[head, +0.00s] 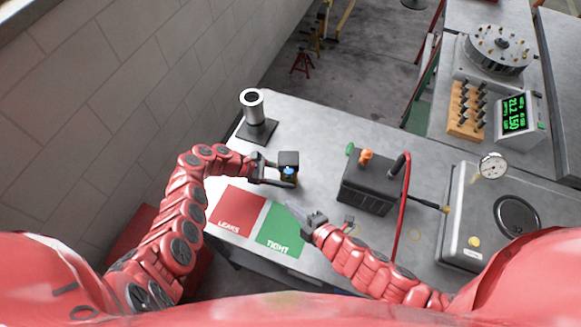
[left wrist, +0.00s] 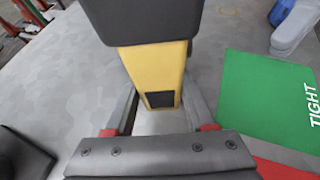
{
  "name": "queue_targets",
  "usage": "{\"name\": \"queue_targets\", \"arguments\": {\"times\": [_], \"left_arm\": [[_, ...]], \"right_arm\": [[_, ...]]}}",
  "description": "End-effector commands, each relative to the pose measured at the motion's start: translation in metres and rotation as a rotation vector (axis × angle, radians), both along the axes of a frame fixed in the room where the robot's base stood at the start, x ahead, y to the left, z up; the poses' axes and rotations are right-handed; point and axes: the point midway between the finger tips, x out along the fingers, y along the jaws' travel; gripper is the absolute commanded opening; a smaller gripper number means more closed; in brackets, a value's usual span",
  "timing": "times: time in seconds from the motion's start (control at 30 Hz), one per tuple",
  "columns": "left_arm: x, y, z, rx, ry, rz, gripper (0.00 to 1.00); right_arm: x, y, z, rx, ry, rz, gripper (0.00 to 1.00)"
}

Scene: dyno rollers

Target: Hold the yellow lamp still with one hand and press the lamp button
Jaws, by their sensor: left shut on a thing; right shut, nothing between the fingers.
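The yellow lamp (head: 289,182) stands upright on the bench, with a dark square head and a small blue spot on its front. In the left wrist view, its yellow body (left wrist: 158,72) carries a black patch low down. My left gripper (head: 284,174) is shut on its body from the left; its fingers lie on both sides. I cannot make out which part of the lamp is the button.
A red LEAKS mat (head: 233,212) and green TIGHT mat (head: 279,238) lie at the bench's front. A metal cylinder on a dark base (head: 253,104) stands behind left. A dark box (head: 370,185) with a red hose (head: 404,205) stands right of the lamp.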

Motion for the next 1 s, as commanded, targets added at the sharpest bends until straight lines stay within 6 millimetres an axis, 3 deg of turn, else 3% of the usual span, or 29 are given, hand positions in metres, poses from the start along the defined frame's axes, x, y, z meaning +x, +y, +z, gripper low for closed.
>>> {"name": "queue_targets", "arguments": {"times": [0.2,0.23,0.4,0.77,1.0], "left_arm": [[0.0,0.0,0.0,0.0,0.0,0.0,0.24],[0.0,0.0,0.0,0.0,0.0,0.0,0.58],[0.0,0.0,0.0,0.0,0.0,0.0,0.89],[0.0,0.003,0.002,-0.001,0.0,0.0,0.9],[0.001,0.036,0.018,0.002,-0.002,0.004,0.9]], "right_arm": [[0.0,0.0,0.0,0.0,0.0,0.0,0.0],[0.0,0.0,0.0,0.001,-0.001,0.0,0.0],[0.001,0.0,0.0,0.0,-0.001,0.0,0.0],[0.001,0.0,0.0,0.0,-0.001,0.001,0.0],[0.001,0.0,0.0,0.0,-0.001,0.001,0.0]]}}
